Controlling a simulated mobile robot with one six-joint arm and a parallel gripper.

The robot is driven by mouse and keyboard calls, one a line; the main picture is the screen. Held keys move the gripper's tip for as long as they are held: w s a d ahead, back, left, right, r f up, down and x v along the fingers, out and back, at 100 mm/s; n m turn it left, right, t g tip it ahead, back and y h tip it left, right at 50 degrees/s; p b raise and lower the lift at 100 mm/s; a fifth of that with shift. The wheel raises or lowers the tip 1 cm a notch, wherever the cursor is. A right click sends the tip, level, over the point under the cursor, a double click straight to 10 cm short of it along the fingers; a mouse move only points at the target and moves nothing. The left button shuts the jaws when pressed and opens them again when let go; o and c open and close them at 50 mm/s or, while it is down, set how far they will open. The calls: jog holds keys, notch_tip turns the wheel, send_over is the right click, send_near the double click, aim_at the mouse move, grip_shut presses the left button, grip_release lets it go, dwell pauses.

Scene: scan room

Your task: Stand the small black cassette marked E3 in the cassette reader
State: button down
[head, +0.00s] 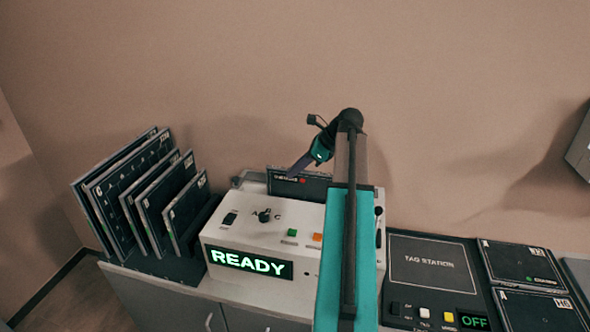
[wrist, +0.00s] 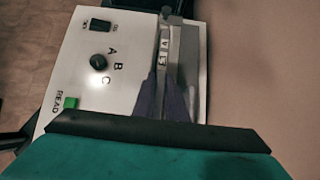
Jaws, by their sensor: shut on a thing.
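The cassette reader (head: 228,230) is a white box with a lit READY display, a knob and coloured buttons. A black cassette (head: 316,186) stands upright at the back of its top. My gripper (head: 296,171) reaches down to this cassette and is shut on it. In the wrist view the fingers (wrist: 163,108) close on the cassette's narrow edge, which runs along the reader's far side. A small label (wrist: 164,48) shows on that edge, too small to read surely. I cannot tell how deep the cassette sits in the slot.
Several dark cassettes (head: 128,190) of different sizes lean in a rack left of the reader. A black tag station (head: 433,262) lies to the right, its small display reading OFF. More flat dark panels (head: 520,264) lie beyond it. The wall is close behind.

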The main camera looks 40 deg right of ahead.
jog(key=shift+f, duration=0.1)
dwell(0.3)
jog(key=c, duration=1.7)
grip_release()
jog(key=b+v, duration=0.3)
jog(key=v, duration=1.1)
jog(key=shift+r+p, duration=1.7)
jog(key=shift+r, duration=1.3)
